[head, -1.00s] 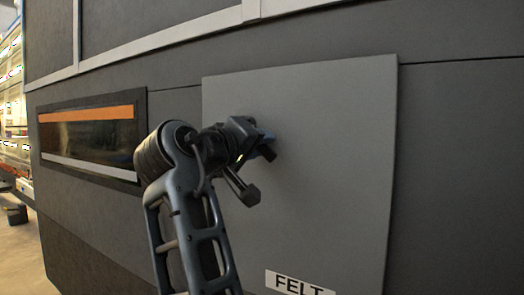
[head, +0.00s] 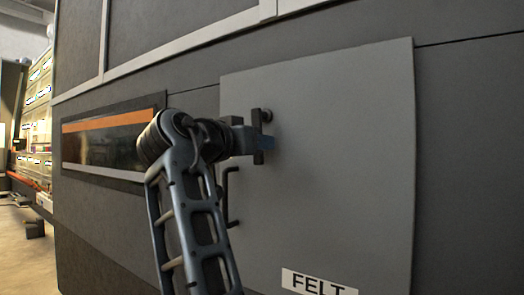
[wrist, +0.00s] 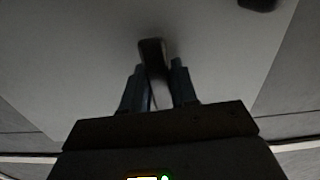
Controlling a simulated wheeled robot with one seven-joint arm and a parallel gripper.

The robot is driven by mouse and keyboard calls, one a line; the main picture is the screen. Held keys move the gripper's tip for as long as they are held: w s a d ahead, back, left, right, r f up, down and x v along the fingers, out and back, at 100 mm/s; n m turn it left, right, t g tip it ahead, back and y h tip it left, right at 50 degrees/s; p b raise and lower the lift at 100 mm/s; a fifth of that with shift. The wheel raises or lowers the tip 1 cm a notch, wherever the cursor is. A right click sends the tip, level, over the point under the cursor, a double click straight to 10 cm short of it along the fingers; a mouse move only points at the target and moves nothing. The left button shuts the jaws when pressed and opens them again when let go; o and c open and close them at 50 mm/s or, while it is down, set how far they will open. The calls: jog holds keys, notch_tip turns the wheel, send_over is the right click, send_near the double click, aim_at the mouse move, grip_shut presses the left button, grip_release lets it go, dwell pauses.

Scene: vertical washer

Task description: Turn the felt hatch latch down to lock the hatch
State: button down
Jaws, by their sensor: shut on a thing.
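The felt hatch (head: 340,170) is a grey panel with a white FELT label (head: 318,283) near its bottom edge. The small dark latch (head: 257,117) is near its upper left part and sticks up above my gripper; its lower part is hidden. My gripper (head: 262,150) is at the latch, against the panel's left side. In the wrist view the latch (wrist: 152,52) is a dark bar between the two blue fingertips of my gripper (wrist: 160,75), which is shut on it.
A black handle (head: 230,195) is on the hatch's left edge, close below my gripper and partly behind my arm. A dark window with an orange strip (head: 110,122) is left of the hatch. The hatch's right half is clear.

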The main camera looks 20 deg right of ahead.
jog(key=shift+w+a+f+m, duration=0.1)
jog(key=shift+w+m, duration=0.1)
jog(key=shift+m, duration=0.2)
jog(key=c, duration=1)
grip_release()
jog(key=shift+o, duration=0.2)
jog(key=v, duration=0.7)
jog(key=shift+s+a, duration=0.2)
jog(key=shift+a, duration=0.15)
